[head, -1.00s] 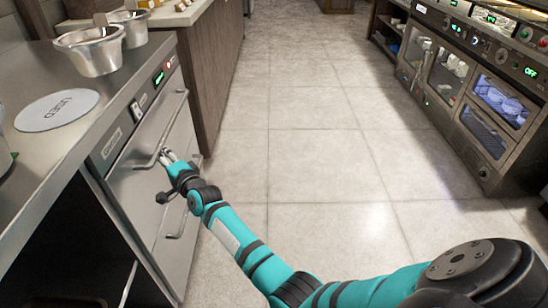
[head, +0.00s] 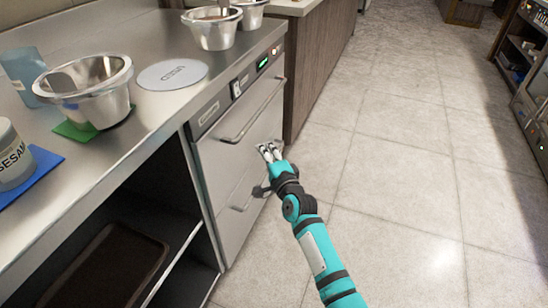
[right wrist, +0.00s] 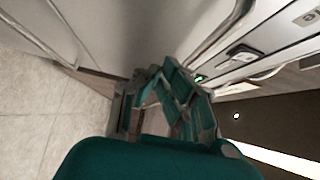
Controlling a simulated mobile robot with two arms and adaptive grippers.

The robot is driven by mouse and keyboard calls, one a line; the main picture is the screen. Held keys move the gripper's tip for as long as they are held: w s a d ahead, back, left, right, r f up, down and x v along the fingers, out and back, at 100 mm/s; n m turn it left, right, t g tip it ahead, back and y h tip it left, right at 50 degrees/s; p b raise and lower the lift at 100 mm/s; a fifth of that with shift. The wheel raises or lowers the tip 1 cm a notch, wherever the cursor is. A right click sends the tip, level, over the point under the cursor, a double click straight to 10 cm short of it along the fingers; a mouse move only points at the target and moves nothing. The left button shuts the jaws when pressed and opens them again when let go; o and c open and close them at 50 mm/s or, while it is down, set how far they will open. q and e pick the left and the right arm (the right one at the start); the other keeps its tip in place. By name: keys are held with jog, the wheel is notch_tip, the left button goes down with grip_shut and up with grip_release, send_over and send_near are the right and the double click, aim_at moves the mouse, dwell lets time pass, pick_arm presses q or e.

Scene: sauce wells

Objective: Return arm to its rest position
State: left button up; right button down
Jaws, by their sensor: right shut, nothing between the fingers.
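My right arm is teal and comes in from the bottom of the head view. Its gripper (head: 269,150) is in front of the steel drawer unit (head: 222,160), below the upper handle (head: 255,115). The gripper is shut and empty. In the right wrist view the shut fingers (right wrist: 165,90) show close up, with the unit's front and handles around them. I cannot tell from the views whether the fingers touch the unit. My left gripper is not in view.
The steel counter holds a bowl (head: 85,92) on a green mat, a round "USED" disc (head: 173,74), a sesame jar (head: 12,155) on a blue mat (head: 38,172) and bowls at the back (head: 213,30). An open shelf with a brown tray (head: 112,268) is below. The tiled floor (head: 385,180) is clear.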

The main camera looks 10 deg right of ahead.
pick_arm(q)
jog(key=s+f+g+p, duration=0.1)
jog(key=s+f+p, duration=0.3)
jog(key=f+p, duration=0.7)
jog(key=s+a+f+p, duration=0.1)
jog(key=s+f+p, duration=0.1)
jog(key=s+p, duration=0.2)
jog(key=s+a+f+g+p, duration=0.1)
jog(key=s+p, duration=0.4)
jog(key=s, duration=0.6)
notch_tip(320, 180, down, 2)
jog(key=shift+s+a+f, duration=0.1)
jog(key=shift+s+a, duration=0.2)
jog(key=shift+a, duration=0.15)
pick_arm(e)
jog(key=s+d+f+n+g+h, duration=0.1)
jog(key=s+d+f+n+g, duration=0.3)
jog(key=s+f, duration=0.7)
jog(key=s+d+f+n+g+h, duration=0.1)
jog(key=s+d+f+n+g, duration=0.3)
jog(key=s, duration=2.5)
jog(key=s+d+f+n+g+h, duration=0.1)
jog(key=s+d+f+n+g, duration=0.3)
jog(key=s+f, duration=1.4)
jog(key=s+n+g, duration=0.2)
jog(key=n+g, duration=0.2)
jog(key=n, duration=0.2)
jog(key=shift+s+d+g, duration=0.15)
jog(key=shift+s+g, duration=0.15)
jog(key=shift+s, duration=0.1)
